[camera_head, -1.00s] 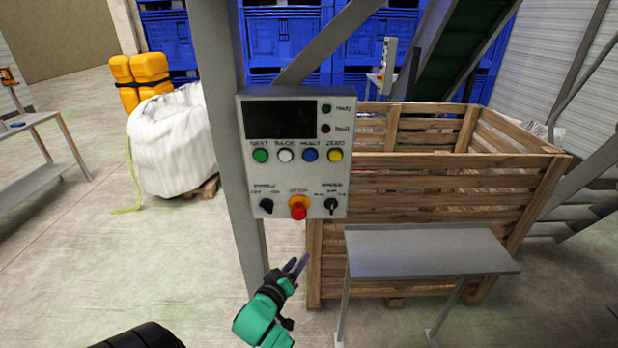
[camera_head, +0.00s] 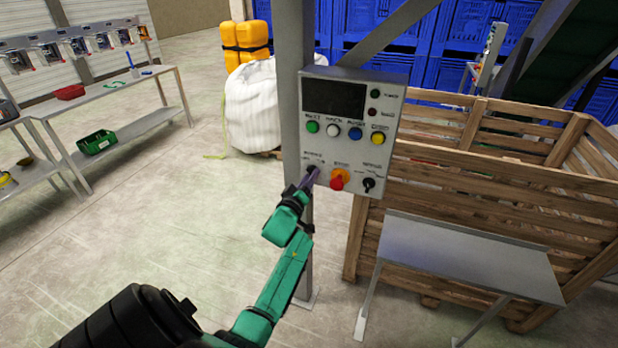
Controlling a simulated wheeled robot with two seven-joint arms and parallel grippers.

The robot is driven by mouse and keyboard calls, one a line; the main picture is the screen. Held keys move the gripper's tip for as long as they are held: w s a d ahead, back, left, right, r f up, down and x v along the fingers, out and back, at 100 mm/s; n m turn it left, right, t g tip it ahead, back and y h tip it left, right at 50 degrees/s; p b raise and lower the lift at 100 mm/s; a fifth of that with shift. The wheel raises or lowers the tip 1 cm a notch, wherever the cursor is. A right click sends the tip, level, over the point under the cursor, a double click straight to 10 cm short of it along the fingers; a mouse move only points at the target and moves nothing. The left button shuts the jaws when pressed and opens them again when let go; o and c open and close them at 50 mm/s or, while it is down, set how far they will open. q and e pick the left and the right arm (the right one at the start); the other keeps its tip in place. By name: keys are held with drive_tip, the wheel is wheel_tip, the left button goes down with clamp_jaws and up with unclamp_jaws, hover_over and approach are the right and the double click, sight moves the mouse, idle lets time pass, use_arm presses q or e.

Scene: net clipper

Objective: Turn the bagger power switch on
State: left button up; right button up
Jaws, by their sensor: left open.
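The grey control panel (camera_head: 352,128) is mounted on a metal post in the middle of the head view. It has a dark screen, a row of coloured buttons and a lower row of controls. The black rotary switch at lower left (camera_head: 312,169) is partly hidden by the fingers of my left gripper (camera_head: 308,180). The gripper is open, its fingertips at or very near this switch; I cannot tell whether they touch it. The red stop button (camera_head: 337,182) and a second black rotary switch (camera_head: 369,184) are to its right. My right gripper is not in view.
A small metal table (camera_head: 470,258) stands right of the post, before a wooden crate (camera_head: 490,170). A white bulk bag (camera_head: 253,105) is behind the post. A workbench (camera_head: 110,95) with a green bin (camera_head: 97,142) is at left. Open floor lies between.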

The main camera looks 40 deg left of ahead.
use_arm(q)
drive_tip(key=shift+a+f, duration=0.1)
drive_tip(key=shift+a, duration=0.15)
clamp_jaws()
drive_tip(key=shift+d, duration=0.1)
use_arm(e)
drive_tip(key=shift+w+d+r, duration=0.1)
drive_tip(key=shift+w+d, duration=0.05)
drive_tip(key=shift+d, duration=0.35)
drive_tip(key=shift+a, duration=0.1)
use_arm(q)
drive_tip(key=m+b, duration=0.1)
drive_tip(key=m, duration=0.5)
drive_tip(key=m+b, duration=0.2)
drive_tip(key=m, duration=0.3)
drive_tip(key=m+b, duration=0.1)
drive_tip(key=m, duration=0.5)
drive_tip(key=shift+f+m, duration=0.25)
drive_tip(key=shift+m, duration=0.05)
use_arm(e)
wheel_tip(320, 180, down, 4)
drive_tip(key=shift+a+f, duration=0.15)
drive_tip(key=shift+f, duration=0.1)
use_arm(q)
drive_tip(key=shift+m+b, duration=0.3)
